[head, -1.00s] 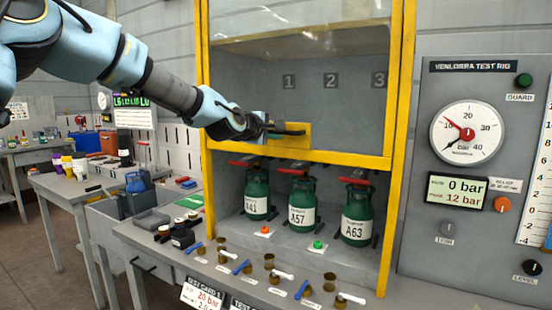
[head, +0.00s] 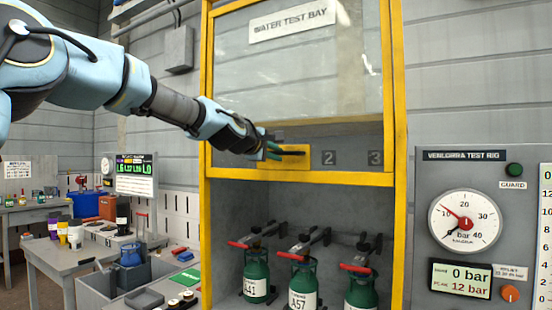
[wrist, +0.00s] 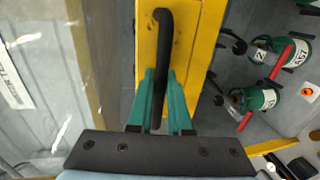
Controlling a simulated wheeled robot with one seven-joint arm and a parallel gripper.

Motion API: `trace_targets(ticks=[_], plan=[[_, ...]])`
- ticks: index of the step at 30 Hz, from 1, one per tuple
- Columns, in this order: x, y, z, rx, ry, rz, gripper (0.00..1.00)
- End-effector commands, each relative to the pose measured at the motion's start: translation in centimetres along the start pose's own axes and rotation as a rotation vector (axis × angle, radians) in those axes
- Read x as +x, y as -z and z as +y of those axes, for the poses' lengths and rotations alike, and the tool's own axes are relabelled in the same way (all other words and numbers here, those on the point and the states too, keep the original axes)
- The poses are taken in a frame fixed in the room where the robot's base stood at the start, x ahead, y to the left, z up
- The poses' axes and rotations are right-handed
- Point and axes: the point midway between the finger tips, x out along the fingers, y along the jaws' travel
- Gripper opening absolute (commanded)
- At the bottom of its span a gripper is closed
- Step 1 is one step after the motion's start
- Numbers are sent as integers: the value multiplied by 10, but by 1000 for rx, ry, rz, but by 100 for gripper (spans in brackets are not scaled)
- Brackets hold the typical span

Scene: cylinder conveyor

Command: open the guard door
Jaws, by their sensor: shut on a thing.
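The guard door (head: 335,177) is a clear panel in a yellow frame on the front of the water test bay. It is partly raised, with its lower edge above the green cylinders. A black bar handle (head: 292,153) sits on a yellow plate at that lower edge. My gripper (head: 271,149) is at the handle. In the wrist view the handle (wrist: 163,30) runs between the two green fingers (wrist: 160,98), which are shut on it. The lower bay is open to view below the door.
Green cylinders (head: 256,275) with red handles stand inside the bay, below the door. The yellow posts (head: 398,120) frame the opening. A gauge panel (head: 470,270) stands at the right. A side table (head: 65,255) with bottles is at the left.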

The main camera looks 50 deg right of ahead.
Motion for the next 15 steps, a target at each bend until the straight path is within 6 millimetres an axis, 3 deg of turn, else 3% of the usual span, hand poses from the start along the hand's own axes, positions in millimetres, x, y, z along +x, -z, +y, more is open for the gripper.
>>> trace_targets(ticks=[7,8,15], plan=[[0,1,1,0,-2,2,0],[0,1,1,0,-2,2,19],[0,1,0,0,-1,1,46]])
